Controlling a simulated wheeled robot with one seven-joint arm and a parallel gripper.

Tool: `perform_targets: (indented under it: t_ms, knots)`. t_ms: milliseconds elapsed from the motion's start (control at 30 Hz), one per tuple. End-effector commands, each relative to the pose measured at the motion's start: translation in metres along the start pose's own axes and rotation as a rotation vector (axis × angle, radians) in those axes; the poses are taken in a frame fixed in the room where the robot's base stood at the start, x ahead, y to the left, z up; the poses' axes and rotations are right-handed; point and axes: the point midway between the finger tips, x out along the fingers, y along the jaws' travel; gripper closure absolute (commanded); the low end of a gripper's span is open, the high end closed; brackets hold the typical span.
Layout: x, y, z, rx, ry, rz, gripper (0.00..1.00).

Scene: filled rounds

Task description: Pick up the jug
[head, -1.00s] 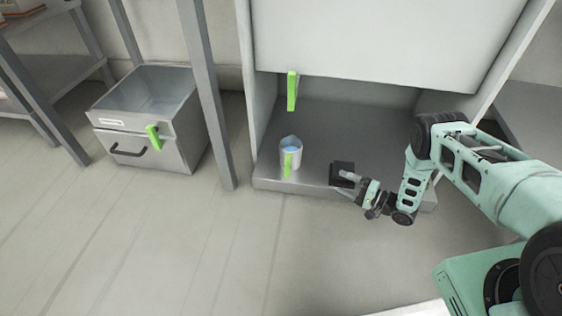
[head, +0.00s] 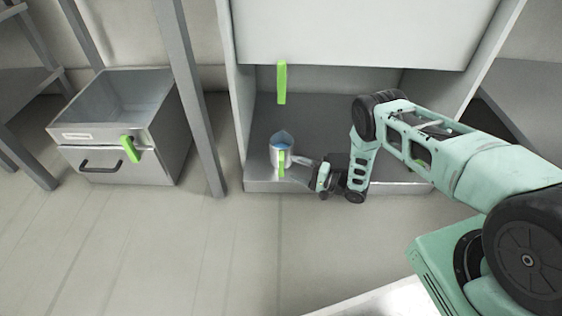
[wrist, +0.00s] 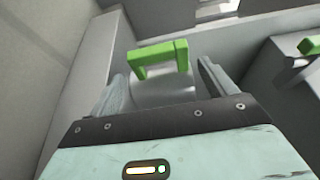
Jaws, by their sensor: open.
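The jug (head: 275,158) is a small silvery-white vessel with blue contents and a bright green handle, standing upright at the front of the cabinet's grey floor. My gripper (head: 299,163) reaches it from the right, its tip at the jug's side in the head view. In the wrist view, the jug (wrist: 165,90) with its green handle shows between the two fingers of my gripper (wrist: 162,88). The fingers are apart, one on each side. Whether they touch the jug cannot be told.
A green handle (head: 281,82) hangs from the cabinet's raised white front (head: 350,35) above the jug. The grey cabinet floor (head: 225,186) has a front edge.

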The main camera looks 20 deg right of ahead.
Motion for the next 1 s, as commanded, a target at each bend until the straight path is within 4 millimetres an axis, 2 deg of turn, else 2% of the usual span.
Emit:
perform_targets:
  t_ms: [100,467,767,1000]
  knots:
    - [0.02,0.003,0.0,-0.003,-0.002,0.0,0.16]
    - [0.042,0.003,0.0,-0.002,-0.001,0.0,0.16]
    - [0.081,0.005,0.001,-0.003,-0.002,0.0,0.16]
    - [0.084,0.002,0.001,0.0,0.0,0.001,0.16]
